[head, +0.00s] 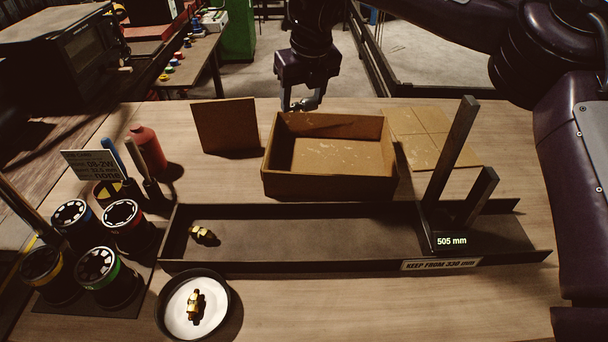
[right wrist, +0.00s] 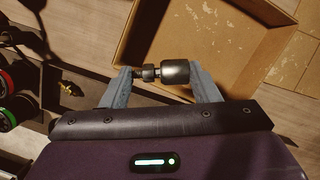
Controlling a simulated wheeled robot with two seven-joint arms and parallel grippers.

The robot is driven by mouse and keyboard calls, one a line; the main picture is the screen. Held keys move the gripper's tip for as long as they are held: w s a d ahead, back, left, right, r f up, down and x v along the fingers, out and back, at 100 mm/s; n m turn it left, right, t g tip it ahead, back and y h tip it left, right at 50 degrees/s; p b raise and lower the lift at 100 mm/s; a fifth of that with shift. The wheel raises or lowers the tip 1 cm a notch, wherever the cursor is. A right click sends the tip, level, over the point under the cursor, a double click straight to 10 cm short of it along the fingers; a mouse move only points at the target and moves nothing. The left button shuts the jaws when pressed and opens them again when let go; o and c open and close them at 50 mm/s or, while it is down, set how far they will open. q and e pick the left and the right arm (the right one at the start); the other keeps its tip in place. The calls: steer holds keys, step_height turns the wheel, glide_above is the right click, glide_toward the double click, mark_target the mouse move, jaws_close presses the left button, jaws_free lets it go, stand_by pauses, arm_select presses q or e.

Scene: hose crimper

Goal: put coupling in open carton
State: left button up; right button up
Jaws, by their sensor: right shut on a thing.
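My right gripper (head: 303,104) hangs over the back-left edge of the open carton (head: 382,166), its fingers pointing down. In the right wrist view the gripper (right wrist: 160,74) is shut on a coupling (right wrist: 175,72), a dark grey metal piece with a wide sleeve and a narrower stepped end. The coupling lies crosswise between the fingertips, with the carton (right wrist: 232,62) behind it. I cannot tell its exact height above the carton. In the head view the coupling is too small and dark to make out clearly. The carton is brown, open at the top and looks empty. My left gripper is not in view.
A long dark trough (head: 300,232) with a brass fitting (head: 203,234) and a stop marked 505 mm (head: 452,241) lies before the carton. A white dish (head: 180,318) holds another brass fitting (head: 196,305). Die cups (head: 98,270) stand left. A brown board (head: 225,126) stands beside the carton.

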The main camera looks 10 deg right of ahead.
step_height(320, 180, down, 14)
steer(key=shift+r+p, duration=0.1)
steer(key=shift+p, duration=0.65)
steer(key=shift+a+f, duration=0.1)
steer(key=shift+f, duration=0.7)
step_height(320, 180, down, 3)
steer(key=shift+f+p, duration=0.2)
steer(key=shift+p, duration=0.4)
steer(key=shift+f, duration=0.25)
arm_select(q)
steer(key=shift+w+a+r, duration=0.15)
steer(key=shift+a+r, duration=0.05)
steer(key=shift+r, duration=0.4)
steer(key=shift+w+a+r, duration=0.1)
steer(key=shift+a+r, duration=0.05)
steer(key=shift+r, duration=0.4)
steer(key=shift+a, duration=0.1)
